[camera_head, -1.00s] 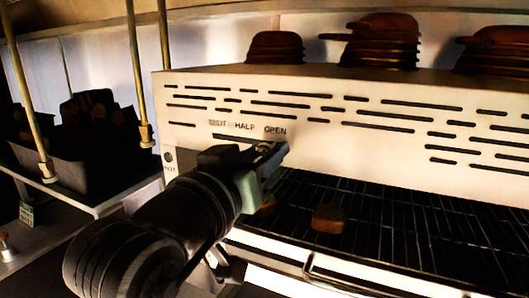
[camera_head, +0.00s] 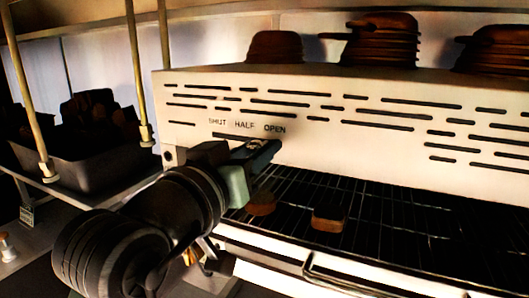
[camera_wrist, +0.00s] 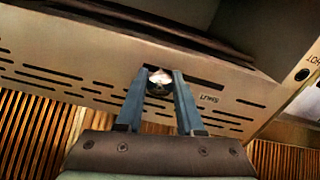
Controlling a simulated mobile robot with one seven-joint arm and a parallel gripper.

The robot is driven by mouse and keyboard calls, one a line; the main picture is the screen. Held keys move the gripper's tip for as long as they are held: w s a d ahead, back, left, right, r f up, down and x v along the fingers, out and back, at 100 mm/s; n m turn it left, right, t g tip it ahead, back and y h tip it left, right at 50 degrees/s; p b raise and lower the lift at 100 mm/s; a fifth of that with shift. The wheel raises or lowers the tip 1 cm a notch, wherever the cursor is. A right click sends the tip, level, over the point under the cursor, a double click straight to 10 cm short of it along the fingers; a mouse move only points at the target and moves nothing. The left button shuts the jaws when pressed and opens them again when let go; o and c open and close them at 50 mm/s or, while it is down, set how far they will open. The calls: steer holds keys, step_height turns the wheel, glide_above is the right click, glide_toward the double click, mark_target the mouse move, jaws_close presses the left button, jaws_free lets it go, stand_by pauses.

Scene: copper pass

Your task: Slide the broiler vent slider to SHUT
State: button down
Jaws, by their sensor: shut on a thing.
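The broiler vent slider's pale, shiny knob (camera_wrist: 160,78) sits between my fingertips in the wrist view, at one end of the visible dark slot. My gripper (camera_head: 262,150) is shut on this knob at the front of the cream broiler panel (camera_head: 330,140). It also shows in the wrist view (camera_wrist: 158,88). In the head view my fingertips are just below the HALF and OPEN labels, right of the SHUT label (camera_head: 217,121). The SHUT label appears upside down in the wrist view (camera_wrist: 209,98), on the side of the bare slot.
A wire rack (camera_head: 390,215) with brown food pieces (camera_head: 328,219) lies below the panel, with a metal handle (camera_head: 350,285) in front. Stacked brown items (camera_head: 380,42) stand on top. A hanging shelf with a dark tray (camera_head: 95,160) is at left.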

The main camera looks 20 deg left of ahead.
mark_target(215, 135)
steer(key=a+b, duration=0.1)
steer(key=a, duration=0.7)
steer(key=shift+w+a, duration=0.15)
steer(key=shift+a, duration=0.05)
steer(key=shift+a+r, duration=0.1)
steer(key=shift+a, duration=0.25)
steer(key=c, duration=0.5)
jaws_free()
steer(key=shift+a, duration=0.2)
steer(key=shift+c, duration=0.2)
steer(key=shift+d+b, duration=0.15)
steer(key=shift+b, duration=0.15)
steer(key=shift+s, duration=0.4)
steer(key=s+b, duration=0.5)
steer(key=s, duration=0.7)
steer(key=shift+a, duration=0.3)
